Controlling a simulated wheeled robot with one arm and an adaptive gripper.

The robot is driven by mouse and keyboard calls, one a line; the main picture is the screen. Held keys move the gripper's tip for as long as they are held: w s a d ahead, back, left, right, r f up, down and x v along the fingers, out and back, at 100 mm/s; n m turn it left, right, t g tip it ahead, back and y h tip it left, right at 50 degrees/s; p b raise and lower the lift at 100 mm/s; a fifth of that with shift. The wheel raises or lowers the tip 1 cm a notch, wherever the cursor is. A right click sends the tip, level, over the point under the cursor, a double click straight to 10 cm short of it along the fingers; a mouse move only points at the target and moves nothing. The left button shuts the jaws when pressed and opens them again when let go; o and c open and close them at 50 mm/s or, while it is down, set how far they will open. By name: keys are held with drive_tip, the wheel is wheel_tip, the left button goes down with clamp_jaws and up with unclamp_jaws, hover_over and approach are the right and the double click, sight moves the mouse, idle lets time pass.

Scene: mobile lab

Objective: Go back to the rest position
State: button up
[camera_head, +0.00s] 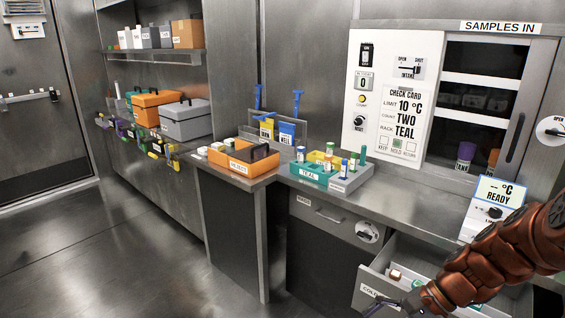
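My gripper (398,304) is at the bottom right, at the end of my reddish-brown arm, over the front of an open drawer (374,276). A dark finger reaches left past the drawer's front. The bottom edge of the picture cuts the gripper off, so I cannot tell how far its fingers are apart or whether anything is between them. My arm crosses the drawer and hides part of its inside.
The drawer juts out below the counter (420,212) and holds small items. Open floor (110,265) lies at left.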

drive_tip(key=s+a+f+n+g+h+b, duration=0.1)
drive_tip(key=s+f+n+h+b, duration=0.4)
drive_tip(key=s, duration=0.3)
drive_tip(key=s+a+f+n+g+h+b, duration=0.1)
drive_tip(key=s+f+n+h+b, duration=0.35)
drive_tip(key=s+n, duration=0.35)
wheel_tip(320, 180, up, 25)
drive_tip(key=s+t+p, duration=0.1)
drive_tip(key=s+p, duration=0.1)
drive_tip(key=p, duration=2)
drive_tip(key=shift+s+f+m+y, duration=0.15)
drive_tip(key=shift+f+m+y, duration=0.05)
drive_tip(key=shift+m+y, duration=0.25)
